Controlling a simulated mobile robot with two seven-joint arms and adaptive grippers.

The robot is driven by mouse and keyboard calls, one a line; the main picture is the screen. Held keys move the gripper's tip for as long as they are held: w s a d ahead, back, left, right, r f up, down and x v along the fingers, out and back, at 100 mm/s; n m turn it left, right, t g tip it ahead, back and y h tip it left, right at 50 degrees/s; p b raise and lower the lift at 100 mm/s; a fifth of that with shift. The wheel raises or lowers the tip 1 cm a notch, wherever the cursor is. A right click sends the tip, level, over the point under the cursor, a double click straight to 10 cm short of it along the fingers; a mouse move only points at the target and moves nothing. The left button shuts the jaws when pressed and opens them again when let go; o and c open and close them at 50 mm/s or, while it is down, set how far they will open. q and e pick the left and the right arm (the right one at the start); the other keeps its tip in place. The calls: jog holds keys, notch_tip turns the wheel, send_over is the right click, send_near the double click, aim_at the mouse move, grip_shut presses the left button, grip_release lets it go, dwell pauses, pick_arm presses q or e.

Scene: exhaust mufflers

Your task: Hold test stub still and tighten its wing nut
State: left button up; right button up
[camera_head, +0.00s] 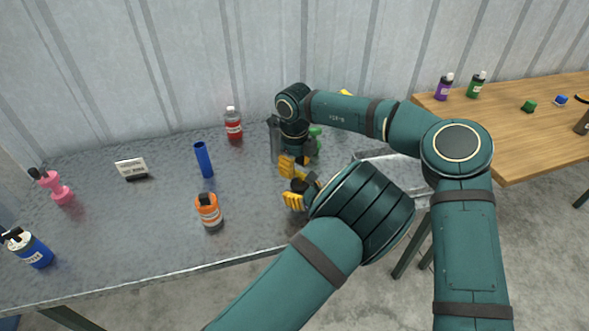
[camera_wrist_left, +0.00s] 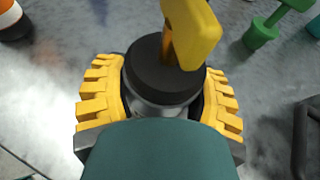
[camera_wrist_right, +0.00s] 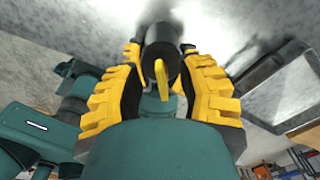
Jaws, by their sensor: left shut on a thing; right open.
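The test stub (camera_wrist_left: 158,85), a grey cylinder with a black top, stands between the yellow fingers of my left gripper (camera_wrist_left: 160,102), which is shut on it. A yellow wing nut (camera_wrist_left: 192,35) sticks up from the black top. In the right wrist view the stub (camera_wrist_right: 160,42) and the wing nut (camera_wrist_right: 161,78) lie between the spread fingers of my right gripper (camera_wrist_right: 163,68). That gripper is open, and I cannot tell whether it touches the wing nut. In the head view my left gripper (camera_head: 301,194) is just below my right gripper (camera_head: 291,166); they mostly hide the stub.
A green item (camera_head: 315,135) is close behind my right gripper. A grey tray (camera_wrist_right: 275,85) lies to the right.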

jog(key=shift+f, duration=0.8)
grip_shut()
jog(key=shift+w+d+m, duration=0.15)
jog(key=shift+d+m, duration=0.05)
jog(key=shift+m, duration=1.2)
jog(key=shift+w+d+m, duration=0.15)
jog(key=shift+m, duration=1.25)
